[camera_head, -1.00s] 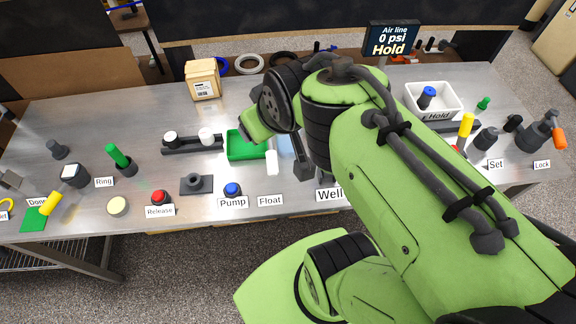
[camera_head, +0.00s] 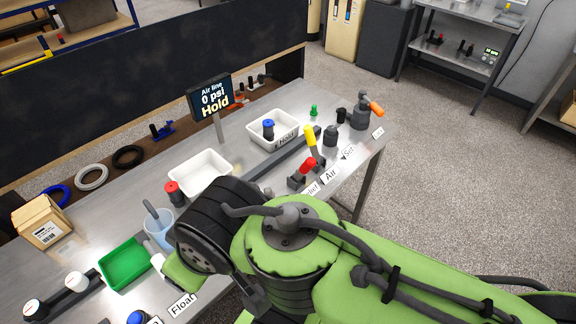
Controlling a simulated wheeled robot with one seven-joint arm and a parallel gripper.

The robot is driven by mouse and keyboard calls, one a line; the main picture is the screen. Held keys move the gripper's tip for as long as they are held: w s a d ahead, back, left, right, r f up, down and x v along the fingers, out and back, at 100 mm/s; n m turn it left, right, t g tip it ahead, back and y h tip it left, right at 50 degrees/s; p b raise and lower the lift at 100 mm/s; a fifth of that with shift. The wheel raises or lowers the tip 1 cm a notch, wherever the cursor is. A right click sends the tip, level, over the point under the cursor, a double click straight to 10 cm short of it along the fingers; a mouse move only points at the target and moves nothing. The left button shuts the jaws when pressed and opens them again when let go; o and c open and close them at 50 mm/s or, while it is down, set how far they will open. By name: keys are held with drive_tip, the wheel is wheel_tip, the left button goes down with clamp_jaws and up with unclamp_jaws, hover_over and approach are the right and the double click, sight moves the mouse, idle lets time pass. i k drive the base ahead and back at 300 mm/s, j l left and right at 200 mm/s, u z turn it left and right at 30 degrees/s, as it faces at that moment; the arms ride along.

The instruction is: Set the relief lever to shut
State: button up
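The relief lever (camera_head: 302,171) has a red handle on a dark base. It stands near the table's front edge, behind a label (camera_head: 312,189) partly covered by my arm. Its handle leans up and to the right; I cannot tell from this whether it is shut. My arm (camera_head: 290,235) reaches across the lower middle of the view, below and left of the lever. No gripper fingers can be made out; the arm's own links hide them.
A yellow-handled lever (camera_head: 311,141) stands just behind the relief lever. White trays (camera_head: 200,173), a green tray (camera_head: 126,263) and an orange-handled fixture (camera_head: 363,111) stand on the table. Open floor lies to the right.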

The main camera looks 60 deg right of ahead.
sight(311, 162)
drive_tip(key=k+z, duration=0.15)
drive_tip(key=z, duration=1.85)
drive_tip(key=l+u, duration=0.15)
drive_tip(key=u, duration=0.35)
drive_tip(key=l+u, duration=0.1)
drive_tip(key=u, duration=0.35)
drive_tip(key=k+l+u, duration=0.1)
drive_tip(key=u, duration=0.4)
